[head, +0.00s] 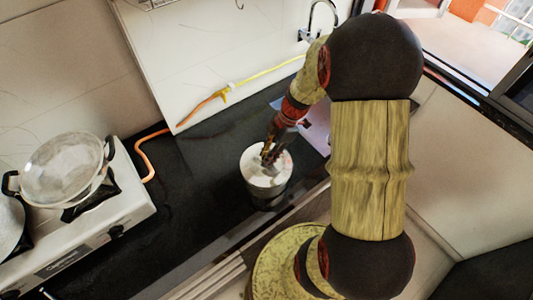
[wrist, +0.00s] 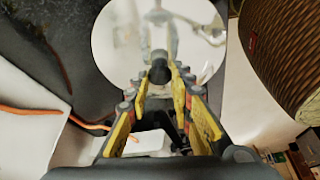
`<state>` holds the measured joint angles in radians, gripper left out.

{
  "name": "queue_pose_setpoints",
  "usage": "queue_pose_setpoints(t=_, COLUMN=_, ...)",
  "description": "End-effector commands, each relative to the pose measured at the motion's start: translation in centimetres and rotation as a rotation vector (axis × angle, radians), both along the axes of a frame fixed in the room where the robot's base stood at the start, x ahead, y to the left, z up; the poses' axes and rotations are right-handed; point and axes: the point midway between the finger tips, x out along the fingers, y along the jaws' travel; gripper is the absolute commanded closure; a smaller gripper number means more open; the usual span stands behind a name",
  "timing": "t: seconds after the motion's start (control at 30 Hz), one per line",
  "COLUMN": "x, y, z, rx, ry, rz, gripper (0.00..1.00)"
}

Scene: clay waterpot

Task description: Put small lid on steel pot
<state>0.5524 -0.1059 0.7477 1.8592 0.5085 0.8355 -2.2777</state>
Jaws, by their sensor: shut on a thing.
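A steel pot (head: 267,190) stands on the dark counter, left of my arm in the head view. A pale round lid (head: 256,167) lies level at the pot's top; I cannot tell whether it rests on the rim or sits slightly above it. My gripper (head: 270,153) comes down on the lid's middle from above. In the wrist view the lid (wrist: 112,40) is a shiny pale disc with a small dark knob (wrist: 158,73). My gripper (wrist: 159,66) is shut on that knob. The lid hides most of the pot in the wrist view.
A white stove (head: 112,225) with a two-handled pan (head: 62,168) stands at left. An orange hose (head: 147,158) runs along the wall behind. A tap (head: 318,14) is at the back. The dark counter (head: 195,195) between stove and pot is clear.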

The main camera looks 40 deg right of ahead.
Motion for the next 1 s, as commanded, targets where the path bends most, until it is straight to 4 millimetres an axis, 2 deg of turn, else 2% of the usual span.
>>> queue_pose_setpoints(t=1.0, x=0.0, y=0.0, z=-1.4, rx=0.000, ry=0.000, rz=0.000, gripper=1.00)
